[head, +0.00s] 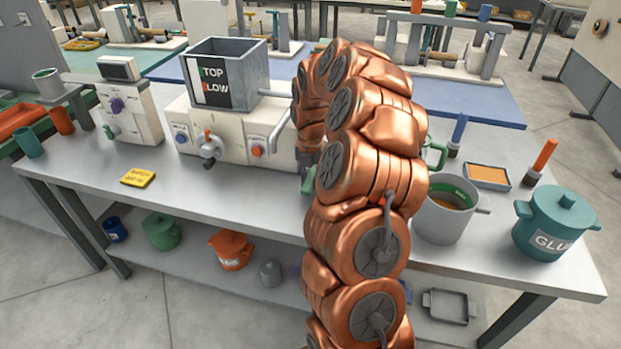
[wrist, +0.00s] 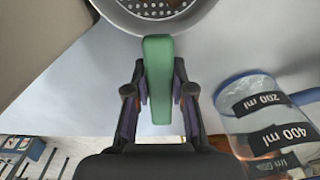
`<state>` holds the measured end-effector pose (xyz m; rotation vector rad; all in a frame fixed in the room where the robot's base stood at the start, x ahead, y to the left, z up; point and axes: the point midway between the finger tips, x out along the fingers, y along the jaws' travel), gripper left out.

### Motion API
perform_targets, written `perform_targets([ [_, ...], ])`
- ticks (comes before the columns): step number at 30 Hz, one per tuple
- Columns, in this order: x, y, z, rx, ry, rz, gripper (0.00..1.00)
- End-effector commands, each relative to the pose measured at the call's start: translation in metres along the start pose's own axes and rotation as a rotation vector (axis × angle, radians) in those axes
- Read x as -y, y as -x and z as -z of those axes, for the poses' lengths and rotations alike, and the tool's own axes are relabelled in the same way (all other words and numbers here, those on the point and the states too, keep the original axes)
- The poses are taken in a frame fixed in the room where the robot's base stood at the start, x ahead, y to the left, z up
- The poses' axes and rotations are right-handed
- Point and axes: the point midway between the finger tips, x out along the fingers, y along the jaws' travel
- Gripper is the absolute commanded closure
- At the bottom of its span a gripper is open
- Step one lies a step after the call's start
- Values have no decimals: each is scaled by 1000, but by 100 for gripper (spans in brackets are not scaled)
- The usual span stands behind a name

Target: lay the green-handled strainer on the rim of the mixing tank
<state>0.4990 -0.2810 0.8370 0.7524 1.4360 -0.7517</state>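The strainer shows in the wrist view with its flat green handle (wrist: 158,80) and part of its grey perforated bowl (wrist: 165,8) at the top edge. My gripper (wrist: 159,75) has a finger on each side of the handle, close against it, and looks shut on it. In the head view my arm hides the gripper and most of the strainer; a bit of green (head: 308,180) shows beside the arm. A square open grey tank (head: 228,72), with a panel reading TOP and LOW, stands on the cream machine. I cannot tell the strainer's height above the table.
A blue-rimmed measuring jug (wrist: 262,118) stands right of my gripper. Right of my arm are a grey pot (head: 445,222) with a green band inside, a teal lidded GLUE pot (head: 552,225) and an orange-filled tray (head: 487,177).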

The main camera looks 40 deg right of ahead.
Motion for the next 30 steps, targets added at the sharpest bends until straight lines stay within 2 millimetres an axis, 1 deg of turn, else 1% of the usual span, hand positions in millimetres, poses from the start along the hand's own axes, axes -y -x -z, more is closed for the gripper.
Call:
perform_targets([
  [1, 0, 0, 0, 0, 0, 0, 73],
  [7, 0, 0, 0, 0, 0, 0, 52],
  [15, 0, 0, 0, 0, 0, 0, 52],
  [19, 0, 6, 0, 1, 0, -1, 52],
  [23, -1, 23, -2, 6, -1, -4, 52],
  [30, -1, 68, -1, 4, 0, -2, 52],
])
